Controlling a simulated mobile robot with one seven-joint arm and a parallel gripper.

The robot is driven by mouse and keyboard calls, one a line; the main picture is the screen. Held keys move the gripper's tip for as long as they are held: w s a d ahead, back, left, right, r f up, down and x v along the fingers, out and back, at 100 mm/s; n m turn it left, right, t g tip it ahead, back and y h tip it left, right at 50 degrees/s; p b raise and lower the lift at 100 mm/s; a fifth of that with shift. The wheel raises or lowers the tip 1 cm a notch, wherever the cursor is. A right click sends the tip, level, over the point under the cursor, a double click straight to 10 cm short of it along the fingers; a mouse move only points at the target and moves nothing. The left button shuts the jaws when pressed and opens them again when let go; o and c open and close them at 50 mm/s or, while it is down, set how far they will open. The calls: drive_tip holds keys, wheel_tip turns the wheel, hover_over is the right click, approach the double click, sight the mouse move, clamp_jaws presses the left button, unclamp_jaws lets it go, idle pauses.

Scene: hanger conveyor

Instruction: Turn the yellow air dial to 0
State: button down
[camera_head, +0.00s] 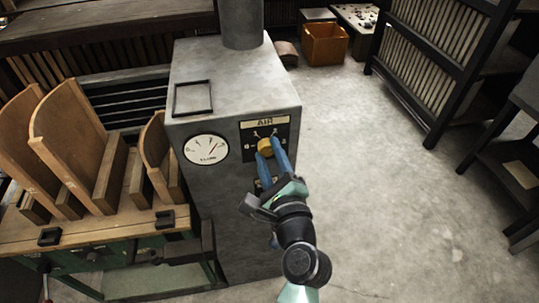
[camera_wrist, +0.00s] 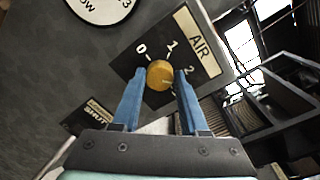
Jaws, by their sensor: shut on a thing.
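The yellow air dial (camera_head: 264,147) is a round knob on a black plate under an "AIR" label (camera_head: 265,122), on the front of a grey metal cabinet (camera_head: 225,200). In the wrist view, the yellow dial (camera_wrist: 160,75) sits between my gripper's two blue fingers, with 0, 1 and 2 (camera_wrist: 189,71) printed around it. My gripper (camera_wrist: 158,82) is shut on the dial, one finger on each side. It also shows in the head view (camera_head: 270,152). I cannot tell for sure which number the dial points to.
A round white gauge (camera_head: 206,149) is left of the dial. A wooden bench with curved boards (camera_head: 70,145) stands left of the cabinet. A dark slatted rack (camera_head: 440,60) and an orange bin (camera_head: 325,45) stand behind. The floor right of the cabinet is clear.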

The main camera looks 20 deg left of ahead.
drive_tip(key=n+b, duration=0.1)
drive_tip(key=n, duration=0.2)
drive_tip(key=shift+f+n, duration=0.1)
drive_tip(key=shift+n, duration=0.2)
drive_tip(key=n+b, duration=0.1)
drive_tip(key=n, duration=0.2)
drive_tip(key=shift+a, duration=0.1)
drive_tip(key=n+b, duration=0.2)
drive_tip(key=n, duration=0.2)
drive_tip(key=shift+h, duration=0.3)
drive_tip(key=n+b, duration=0.2)
drive_tip(key=n, duration=0.1)
drive_tip(key=shift+s+f, duration=0.1)
drive_tip(key=n+b, duration=0.2)
drive_tip(key=n, duration=0.1)
drive_tip(key=shift+n+t, duration=0.4)
drive_tip(key=n+b, duration=0.3)
drive_tip(key=shift+n+h, duration=0.3)
drive_tip(key=shift+h, duration=0.1)
drive_tip(key=n+b, duration=0.3)
drive_tip(key=n, duration=0.1)
drive_tip(key=shift+n+b, duration=0.75)
drive_tip(key=shift+n, duration=0.35)
